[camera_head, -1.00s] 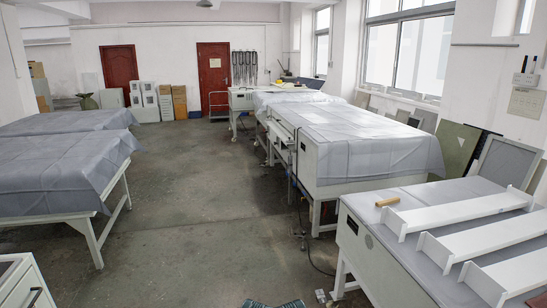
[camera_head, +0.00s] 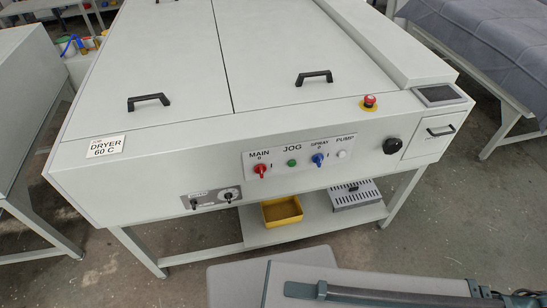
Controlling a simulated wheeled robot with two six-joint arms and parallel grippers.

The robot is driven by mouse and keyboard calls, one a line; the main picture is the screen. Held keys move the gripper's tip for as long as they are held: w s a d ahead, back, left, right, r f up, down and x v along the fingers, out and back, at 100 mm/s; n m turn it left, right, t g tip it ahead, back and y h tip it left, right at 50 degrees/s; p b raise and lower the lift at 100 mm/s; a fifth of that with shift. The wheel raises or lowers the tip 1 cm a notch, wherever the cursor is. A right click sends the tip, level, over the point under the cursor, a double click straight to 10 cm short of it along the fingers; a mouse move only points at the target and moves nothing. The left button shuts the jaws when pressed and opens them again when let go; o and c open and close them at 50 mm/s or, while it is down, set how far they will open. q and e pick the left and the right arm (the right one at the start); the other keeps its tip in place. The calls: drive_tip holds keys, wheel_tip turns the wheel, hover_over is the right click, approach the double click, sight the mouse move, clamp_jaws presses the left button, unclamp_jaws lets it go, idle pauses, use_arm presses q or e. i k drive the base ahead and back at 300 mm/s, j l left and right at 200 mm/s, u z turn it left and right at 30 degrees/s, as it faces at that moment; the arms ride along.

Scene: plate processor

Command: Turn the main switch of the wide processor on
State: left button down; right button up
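The wide processor (camera_head: 180,180) is a pale grey cabinet on legs, straight ahead. Its front holds a white control panel (camera_head: 275,163). The red MAIN switch (camera_head: 260,170) is at the panel's left, with marks 0 above it and I to its right. Which mark the knob points at is too small to tell. To its right are a green JOG button (camera_head: 292,163), a blue SPRAY knob (camera_head: 319,159) and a white PUMP button (camera_head: 342,154). Neither gripper can be made out; only dark parts, apparently mine, show at the bottom edge. Nothing visible touches the switch.
A red emergency stop (camera_head: 369,101), a small screen (camera_head: 438,95) and a black knob (camera_head: 392,146) are to the right. Two black lid handles (camera_head: 148,101) stick up on top. A yellow tray (camera_head: 282,211) sits on the lower shelf. Covered tables (camera_head: 490,45) stand behind right.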

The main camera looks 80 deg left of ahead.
sight(261, 169)
drive_tip(key=u, duration=2.5)
